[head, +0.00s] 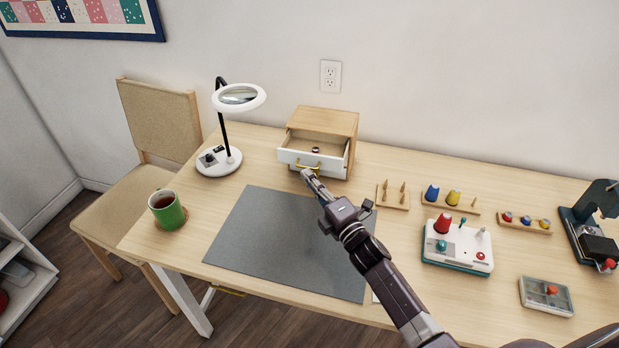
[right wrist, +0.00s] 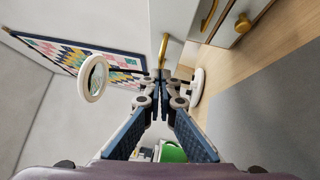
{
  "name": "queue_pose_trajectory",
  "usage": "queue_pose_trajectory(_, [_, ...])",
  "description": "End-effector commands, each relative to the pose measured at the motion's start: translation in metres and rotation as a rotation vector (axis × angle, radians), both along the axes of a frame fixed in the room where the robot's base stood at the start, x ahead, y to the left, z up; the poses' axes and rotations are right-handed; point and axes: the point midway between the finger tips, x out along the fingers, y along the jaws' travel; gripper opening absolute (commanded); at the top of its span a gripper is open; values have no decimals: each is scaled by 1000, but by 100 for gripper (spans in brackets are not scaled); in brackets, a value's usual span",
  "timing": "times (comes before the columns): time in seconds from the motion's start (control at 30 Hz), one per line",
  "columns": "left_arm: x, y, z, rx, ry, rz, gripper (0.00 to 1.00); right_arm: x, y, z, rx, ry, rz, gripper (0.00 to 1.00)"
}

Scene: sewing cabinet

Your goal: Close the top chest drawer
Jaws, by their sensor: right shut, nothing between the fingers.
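The small wooden chest (head: 345,121) stands at the back of the table against the wall. Its top drawer (head: 333,164) is pulled open, with a white front and a brass handle (head: 316,167); a small dark round item (head: 316,150) lies inside. My right gripper (head: 307,174) is shut and empty, right in front of the drawer front near the handle. In the right wrist view, the closed fingertips (right wrist: 162,76) are close to the brass handle (right wrist: 163,50); I cannot tell whether they touch. The lower drawers are mostly hidden in the head view. My left gripper is not in view.
A magnifier lamp (head: 232,158) stands left of the chest, a green mug (head: 167,210) at the left edge. A grey mat (head: 262,245) lies in front. Cone pins (head: 392,203) and a white-teal device (head: 458,258) stand to the right.

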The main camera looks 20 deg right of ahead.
Motion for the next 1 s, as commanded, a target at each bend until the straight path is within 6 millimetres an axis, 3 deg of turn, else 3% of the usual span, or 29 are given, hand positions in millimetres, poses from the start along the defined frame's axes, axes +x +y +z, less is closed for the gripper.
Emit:
queue_pose_trajectory(0.17, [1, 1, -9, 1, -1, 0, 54, 10, -6, -2, -1, -3, 1, 0])
queue_pose_trajectory(0.4, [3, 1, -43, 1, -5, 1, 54, 57, -38, -6, -5, -4, 0, 0])
queue_pose_trajectory(0.6, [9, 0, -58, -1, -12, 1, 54, 83, -56, -3, -3, -2, 0, 0])
queue_pose_trajectory(1.0, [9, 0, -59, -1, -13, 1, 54, 88, -61, 0, 1, 1, -2, 0])
